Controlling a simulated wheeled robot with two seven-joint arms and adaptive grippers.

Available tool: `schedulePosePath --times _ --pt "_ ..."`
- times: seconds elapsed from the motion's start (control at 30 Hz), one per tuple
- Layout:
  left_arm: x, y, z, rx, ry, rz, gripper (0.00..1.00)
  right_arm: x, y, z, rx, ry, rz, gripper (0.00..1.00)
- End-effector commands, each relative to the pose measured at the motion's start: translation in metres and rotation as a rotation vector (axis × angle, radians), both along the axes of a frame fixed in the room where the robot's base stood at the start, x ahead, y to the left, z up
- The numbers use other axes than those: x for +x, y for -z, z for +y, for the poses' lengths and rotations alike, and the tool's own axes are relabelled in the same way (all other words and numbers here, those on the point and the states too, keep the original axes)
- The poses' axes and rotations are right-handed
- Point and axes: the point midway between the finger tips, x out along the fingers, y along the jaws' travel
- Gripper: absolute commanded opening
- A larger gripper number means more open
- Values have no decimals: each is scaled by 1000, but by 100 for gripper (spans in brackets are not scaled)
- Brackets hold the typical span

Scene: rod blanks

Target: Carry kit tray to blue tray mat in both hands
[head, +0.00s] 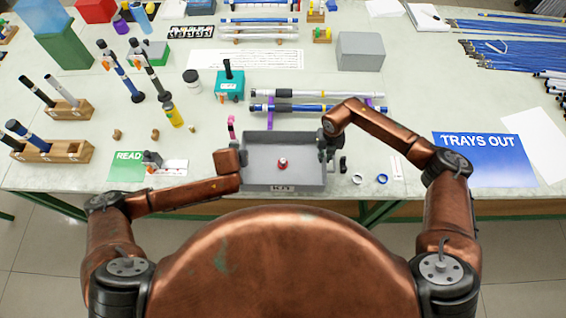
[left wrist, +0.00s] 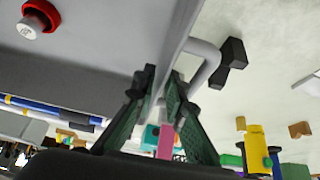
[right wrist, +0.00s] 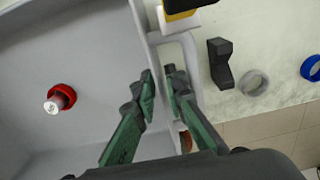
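The grey kit tray (head: 256,184) is near the table's front edge, with a red-and-white piece (head: 283,163) inside; I cannot tell whether it touches the table. The blue tray mat (head: 487,177), marked TRAYS OUT, lies bare at the right. My left gripper (left wrist: 164,75) is at the tray's left side, its fingers close together on the side wall beside a pale handle (left wrist: 207,62). My right gripper (right wrist: 159,74) is at the right side, its fingers on either side of the wall beside the other handle (right wrist: 189,58). The head view mostly hides the left fingers.
A black bracket (right wrist: 219,62), a white ring (head: 357,179) and a blue ring (head: 383,179) lie between tray and mat. White and blue rods (head: 300,107) rest behind the tray. A green mat (head: 127,168) is at the left. White paper (head: 540,140) lies beside the blue mat.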

Motion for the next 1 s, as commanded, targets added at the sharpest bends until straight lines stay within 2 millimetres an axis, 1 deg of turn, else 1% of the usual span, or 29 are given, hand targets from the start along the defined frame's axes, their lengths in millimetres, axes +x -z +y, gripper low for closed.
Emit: schedulePosePath --times 0.1,0.27,1.0 --pt "0 0 0 0 0 0 11 0 0 0 0 0 0 11" --pt "0 0 0 0 0 0 0 0 0 0 0 0 1 0" --pt "0 0 0 0 0 1 0 0 0 0 0 1 1 0"
